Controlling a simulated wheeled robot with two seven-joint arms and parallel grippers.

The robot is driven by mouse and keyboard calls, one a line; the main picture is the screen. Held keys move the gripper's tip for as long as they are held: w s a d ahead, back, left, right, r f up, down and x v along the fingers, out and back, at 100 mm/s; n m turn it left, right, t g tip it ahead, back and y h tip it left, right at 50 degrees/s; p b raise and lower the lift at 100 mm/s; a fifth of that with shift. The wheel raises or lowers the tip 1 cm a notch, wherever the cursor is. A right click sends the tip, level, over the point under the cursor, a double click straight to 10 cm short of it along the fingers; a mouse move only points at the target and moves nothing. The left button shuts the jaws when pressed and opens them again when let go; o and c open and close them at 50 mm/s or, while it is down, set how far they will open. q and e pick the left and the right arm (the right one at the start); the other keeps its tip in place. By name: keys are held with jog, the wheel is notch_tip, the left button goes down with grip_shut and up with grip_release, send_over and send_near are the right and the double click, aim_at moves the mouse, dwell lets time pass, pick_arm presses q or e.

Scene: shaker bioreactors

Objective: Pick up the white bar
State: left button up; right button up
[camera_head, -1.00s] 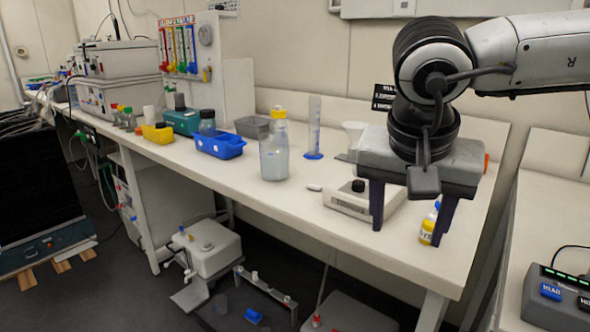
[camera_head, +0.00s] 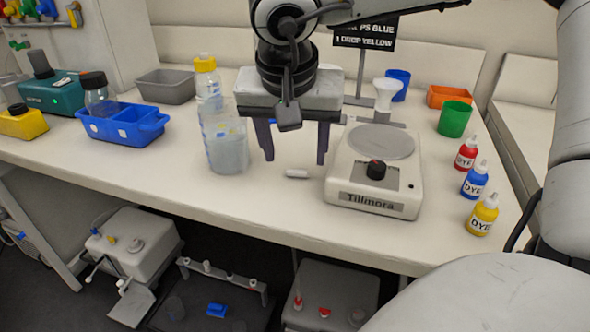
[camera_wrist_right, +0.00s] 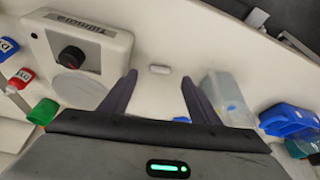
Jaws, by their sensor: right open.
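The white bar (camera_head: 297,173) is a small rounded pill shape lying on the bench, between the clear beaker and the Tillmora stirrer. It also shows in the right wrist view (camera_wrist_right: 160,69), ahead of and between the fingertips. My right gripper (camera_head: 296,160) is open and points down above the bench, its two dark fingers apart with nothing between them. The bar appears just in front of the fingertips in the head view, and apart from them. The right gripper's fingers also show in the right wrist view (camera_wrist_right: 159,80). My left gripper is not in view.
The Tillmora stirrer (camera_head: 374,170) stands close right of the bar, and a clear beaker (camera_head: 225,147) close left. Dye bottles (camera_head: 474,182) line the right. A blue tray (camera_head: 122,126) is at left. The bench front near the bar is clear.

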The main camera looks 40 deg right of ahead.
aim_at(297, 171)
jog(key=x, duration=0.4)
jog(key=shift+w+d+f, duration=0.1)
jog(key=shift+d+f, duration=0.1)
jog(key=shift+f, duration=0.05)
jog(key=shift+w+d+f, duration=0.15)
jog(key=shift+f, duration=0.15)
jog(key=c, duration=1.1)
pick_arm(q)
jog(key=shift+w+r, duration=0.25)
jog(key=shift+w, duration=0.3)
pick_arm(e)
jog(key=shift+r, duration=0.15)
jog(key=shift+r, duration=0.25)
pick_arm(q)
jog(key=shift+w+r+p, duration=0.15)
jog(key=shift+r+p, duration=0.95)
jog(key=shift+p, duration=0.15)
pick_arm(e)
notch_tip(297, 171, up, 17)
